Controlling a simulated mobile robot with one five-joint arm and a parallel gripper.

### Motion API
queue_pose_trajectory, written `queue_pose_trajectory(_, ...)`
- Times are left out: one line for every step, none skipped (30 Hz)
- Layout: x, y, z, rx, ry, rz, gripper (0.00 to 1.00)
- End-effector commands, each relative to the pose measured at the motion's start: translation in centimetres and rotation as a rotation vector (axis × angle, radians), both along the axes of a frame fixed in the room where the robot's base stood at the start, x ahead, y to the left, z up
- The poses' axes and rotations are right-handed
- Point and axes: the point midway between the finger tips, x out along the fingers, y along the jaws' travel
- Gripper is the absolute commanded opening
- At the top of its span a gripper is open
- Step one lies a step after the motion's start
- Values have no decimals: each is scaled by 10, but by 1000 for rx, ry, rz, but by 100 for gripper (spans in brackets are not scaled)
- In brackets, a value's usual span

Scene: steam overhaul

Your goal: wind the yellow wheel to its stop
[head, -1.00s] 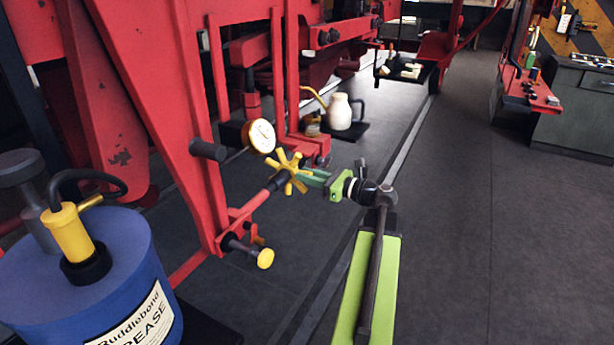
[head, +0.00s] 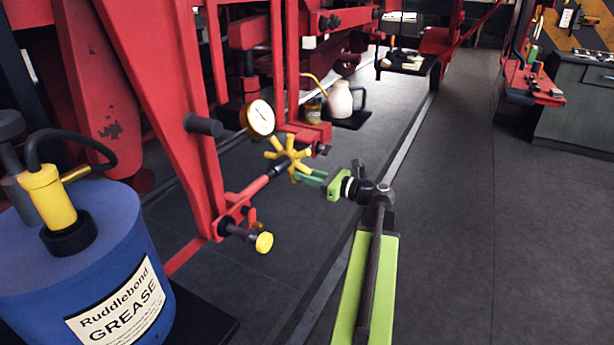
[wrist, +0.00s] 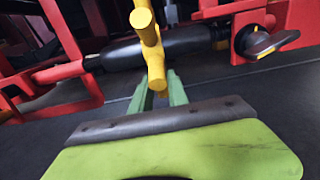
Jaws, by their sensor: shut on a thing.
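The yellow wheel (head: 290,158) is a hub with several knobbed spokes on the end of a dark and red shaft, in the middle of the head view. My gripper (head: 312,178) reaches it from the right, with its green fingers at a lower right spoke. In the wrist view the wheel's yellow spokes (wrist: 151,45) stand upright in the middle. There my gripper (wrist: 157,90) has its two green fingers on either side of the lower spoke and is shut on it. The fingertips are partly hidden behind the spoke.
A round gauge (head: 258,118) sits just above the wheel, and a yellow-ended knob (head: 264,242) below it. Red framework (head: 170,110) stands on the left, with a blue grease drum (head: 85,265) in front. A pale jug (head: 340,102) stands behind. The floor to the right is clear.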

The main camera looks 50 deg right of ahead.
Motion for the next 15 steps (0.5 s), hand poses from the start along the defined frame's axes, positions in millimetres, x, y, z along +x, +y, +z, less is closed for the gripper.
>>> queue_pose_trajectory(0,1,-2,-1,2,2,0)
queue_pose_trajectory(0,1,-2,-1,2,2,0)
queue_pose_trajectory(0,1,-1,-1,2,2,0)
queue_pose_trajectory(0,1,-1,-1,2,2,0)
queue_pose_trajectory(0,1,-1,-1,2,2,0)
queue_pose_trajectory(0,1,0,0,2,2,0)
queue_pose_trajectory(0,1,-1,0,2,2,0)
queue_pose_trajectory(0,1,-1,0,1,2,0)
queue_pose_trajectory(1,1,-2,0,1,2,0)
queue_pose_trajectory(1,1,-4,0,1,2,0)
queue_pose_trajectory(2,1,-5,0,1,2,0)
queue_pose_trajectory(3,1,-8,0,1,2,0)
queue_pose_trajectory(4,2,-10,0,1,3,0)
queue_pose_trajectory(5,2,-13,0,1,3,0)
queue_pose_trajectory(7,2,-16,0,1,2,0)
